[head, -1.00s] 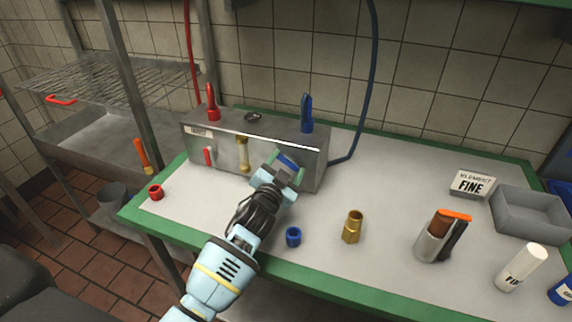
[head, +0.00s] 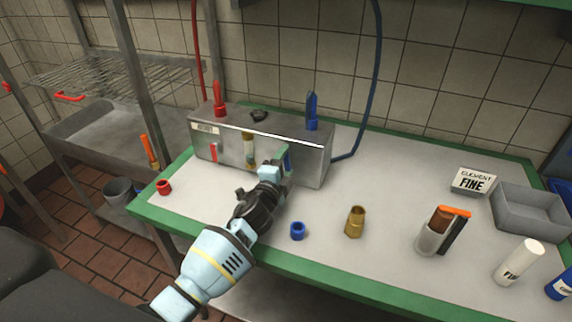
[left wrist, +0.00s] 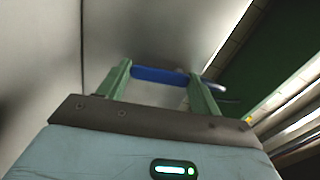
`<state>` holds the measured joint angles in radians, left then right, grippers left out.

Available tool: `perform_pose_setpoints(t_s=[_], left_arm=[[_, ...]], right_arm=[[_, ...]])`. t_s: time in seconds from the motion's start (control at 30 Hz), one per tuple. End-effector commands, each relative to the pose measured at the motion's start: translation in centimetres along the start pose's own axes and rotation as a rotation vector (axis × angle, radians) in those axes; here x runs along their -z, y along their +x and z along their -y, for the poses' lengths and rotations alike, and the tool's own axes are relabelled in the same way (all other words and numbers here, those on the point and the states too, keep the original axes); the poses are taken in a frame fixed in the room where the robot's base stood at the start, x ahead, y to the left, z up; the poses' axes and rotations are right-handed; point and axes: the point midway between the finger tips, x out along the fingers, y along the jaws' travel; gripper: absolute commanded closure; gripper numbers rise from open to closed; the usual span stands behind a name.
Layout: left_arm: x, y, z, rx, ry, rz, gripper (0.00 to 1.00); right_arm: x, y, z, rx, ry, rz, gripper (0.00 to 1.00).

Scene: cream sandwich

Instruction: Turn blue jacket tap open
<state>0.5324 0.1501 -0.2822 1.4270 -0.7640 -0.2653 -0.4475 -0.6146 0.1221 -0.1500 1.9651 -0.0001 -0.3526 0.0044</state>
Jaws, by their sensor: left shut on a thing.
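The steel jacket box (head: 312,163) stands at the back left of the green-edged bench. Its blue tap handle (head: 288,161) is on the front face, at the right, and looks about upright, partly hidden by my gripper. My left gripper (head: 281,163) is shut on this handle. In the left wrist view the blue handle (left wrist: 160,75) lies between the two green fingers (left wrist: 162,82). The red tap handle (head: 213,152) on the same face stands upright. My right gripper is out of view.
A blue lever (head: 312,111) and a red lever (head: 219,99) stand on the box top. A blue ring (head: 298,231), a brass fitting (head: 355,222) and a red ring (head: 164,187) lie on the bench. A grey tray (head: 530,215) sits at the right.

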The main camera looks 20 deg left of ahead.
Motion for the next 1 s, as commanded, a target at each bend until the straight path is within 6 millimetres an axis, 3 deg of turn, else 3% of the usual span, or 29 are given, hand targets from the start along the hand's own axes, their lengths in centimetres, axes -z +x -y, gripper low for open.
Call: perform_pose_setpoints(t_s=[0.3, 0.87, 0.9, 1.0], left_arm=[[-0.35, -0.01, -0.05, -0.002, 0.132, 0.001, 0.58], [-0.45, -0.01, -0.06, -0.002, 0.162, 0.001, 0.58], [-0.45, -0.01, -0.06, -0.002, 0.162, 0.001, 0.33], [-0.44, -0.01, -0.05, -0.001, 0.161, 0.001, 0.2]], right_arm=[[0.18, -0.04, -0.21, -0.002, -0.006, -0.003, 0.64], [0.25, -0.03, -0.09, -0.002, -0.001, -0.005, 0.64], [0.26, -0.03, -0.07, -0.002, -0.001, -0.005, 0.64], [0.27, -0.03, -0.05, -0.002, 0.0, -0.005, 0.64]])
